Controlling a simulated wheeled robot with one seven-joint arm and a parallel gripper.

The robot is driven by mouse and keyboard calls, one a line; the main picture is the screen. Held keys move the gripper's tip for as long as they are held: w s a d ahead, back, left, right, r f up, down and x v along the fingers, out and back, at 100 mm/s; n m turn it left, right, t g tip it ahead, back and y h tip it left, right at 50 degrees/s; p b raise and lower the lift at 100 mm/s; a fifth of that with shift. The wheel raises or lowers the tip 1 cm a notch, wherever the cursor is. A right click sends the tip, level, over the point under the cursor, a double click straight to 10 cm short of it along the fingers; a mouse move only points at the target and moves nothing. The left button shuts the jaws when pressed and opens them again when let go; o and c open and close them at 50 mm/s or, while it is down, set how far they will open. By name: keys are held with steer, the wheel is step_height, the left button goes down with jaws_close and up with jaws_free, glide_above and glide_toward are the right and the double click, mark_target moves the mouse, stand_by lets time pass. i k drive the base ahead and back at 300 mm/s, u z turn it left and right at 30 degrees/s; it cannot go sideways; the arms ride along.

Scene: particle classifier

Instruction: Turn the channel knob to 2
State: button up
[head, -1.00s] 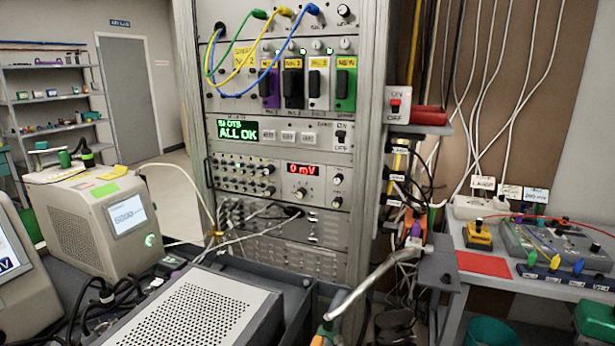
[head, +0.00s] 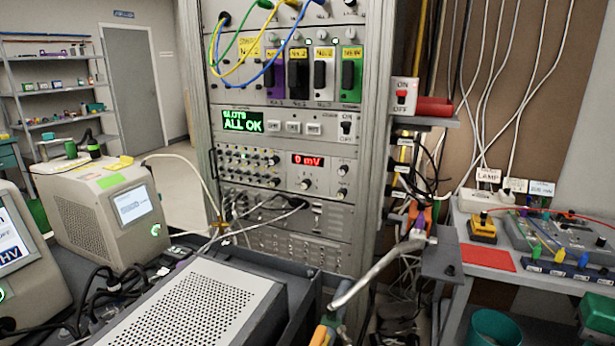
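The rack (head: 376,150) stands in the middle of the head view. One of its panels has a red display (head: 307,160) reading "0 mV". A round knob (head: 305,184) sits just below that display, with two smaller dark knobs (head: 342,169) stacked to its right. Labels and pointer marks are too small to read, so I cannot tell which is the channel knob or its setting. To the left of the display are rows of small connectors (head: 248,165).
A beige instrument (head: 95,215) and a perforated grey box (head: 190,305) stand in front at left. A bench (head: 480,290) with devices is at right.

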mark_target(306, 183)
steer(key=u, duration=1.3)
steer(key=k, duration=1)
steer(key=z, duration=0.7)
steer(key=i, duration=1)
